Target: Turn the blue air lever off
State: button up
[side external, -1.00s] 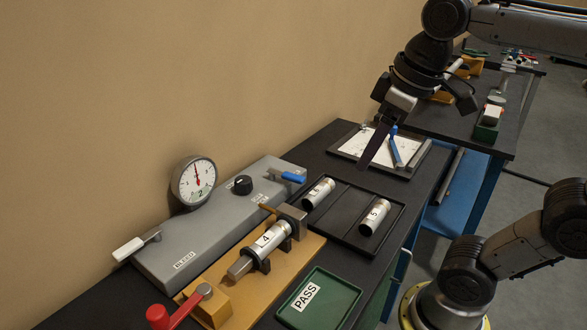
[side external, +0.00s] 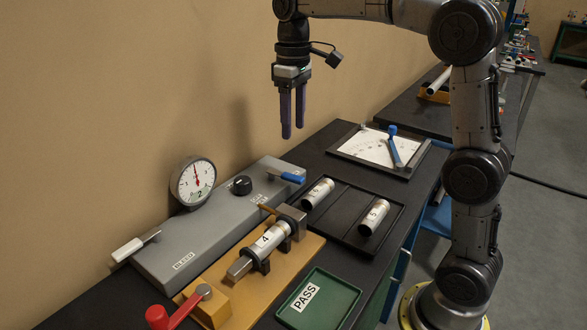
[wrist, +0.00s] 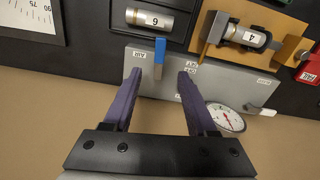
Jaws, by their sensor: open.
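The blue air lever (side external: 287,176) is on the far right end of the grey panel (side external: 170,240). In the side view it points to the right, over the panel's end. In the wrist view the blue lever (wrist: 160,50) lies between the two fingers in the picture, beside a label that seems to read AIR. My gripper (side external: 292,136) is open and empty, pointing down. It hangs above the lever, clear of it. In the wrist view my gripper (wrist: 161,73) shows two purple fingers spread apart.
The panel bears a dial gauge (side external: 194,183), a black knob (side external: 242,185) and a white-handled BLEED lever (side external: 130,248). In front are a clamped cylinder marked 4 (side external: 270,238), a red handle (side external: 170,318), a black tray (side external: 345,239) with two cylinders, and a green PASS tray (side external: 320,302).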

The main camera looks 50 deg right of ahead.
aim_at(293, 177)
notch_tip(293, 177, down, 12)
jog(key=shift+r, duration=0.1)
jog(key=shift+c, duration=0.3)
grip_shut()
dwell(1.4)
